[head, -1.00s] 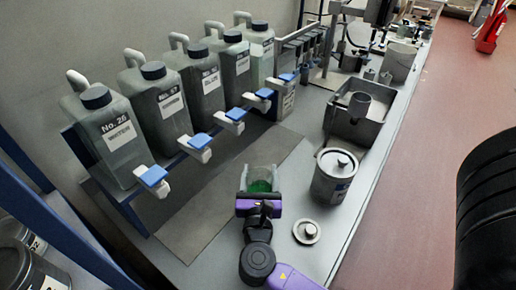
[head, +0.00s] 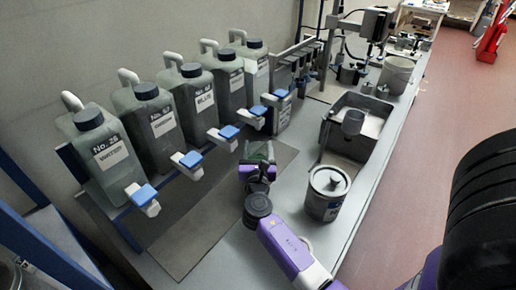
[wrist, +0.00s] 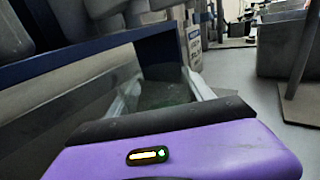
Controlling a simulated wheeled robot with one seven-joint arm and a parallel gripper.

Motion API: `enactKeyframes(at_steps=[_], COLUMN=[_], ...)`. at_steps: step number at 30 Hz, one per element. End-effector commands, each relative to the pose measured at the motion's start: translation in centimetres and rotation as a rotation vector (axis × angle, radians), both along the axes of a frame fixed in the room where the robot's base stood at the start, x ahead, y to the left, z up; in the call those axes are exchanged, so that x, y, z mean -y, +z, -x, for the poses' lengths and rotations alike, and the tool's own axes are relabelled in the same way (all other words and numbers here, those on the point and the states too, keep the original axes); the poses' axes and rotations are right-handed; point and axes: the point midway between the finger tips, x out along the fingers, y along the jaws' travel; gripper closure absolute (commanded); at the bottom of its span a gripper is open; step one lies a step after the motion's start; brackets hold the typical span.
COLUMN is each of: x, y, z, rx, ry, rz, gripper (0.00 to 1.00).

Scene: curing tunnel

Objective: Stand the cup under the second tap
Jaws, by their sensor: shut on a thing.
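My gripper (head: 259,163) is shut on a clear cup (head: 259,151) with something green in it. In the wrist view the cup (wrist: 160,95) shows between the two fingers, partly hidden by the purple gripper body. A row of several grey jugs with blue-levered taps stands along the wall side. From the near end, the first tap (head: 142,197), the second tap (head: 187,162), the third tap (head: 222,136) and a farther tap (head: 252,114) show. The cup is in front of the farther taps, apart from them. Whether it touches the bench is unclear.
A lidded grey can (head: 327,193) stands right of my gripper. Behind it is a grey basin (head: 345,145) with a cup-like vessel (head: 353,122) at it. A dark mat (head: 205,225) lies clear below the taps. A blue rack frame (head: 125,225) holds the jugs.

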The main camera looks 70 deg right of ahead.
Motion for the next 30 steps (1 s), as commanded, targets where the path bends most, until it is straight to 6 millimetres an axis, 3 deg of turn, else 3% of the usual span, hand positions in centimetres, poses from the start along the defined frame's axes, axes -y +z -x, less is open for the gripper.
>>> enactKeyframes(at_steps=[12, 21, 30], x=[3.3, 3.0, 3.0], y=[0.1, -3.3, -3.5], z=[-1.3, -1.2, -1.2], rx=[0.001, -0.001, 0.000], ry=[-0.003, 0.000, 0.000], rz=[0.001, -0.001, 0.001], gripper=[0.92, 0.92, 0.92])
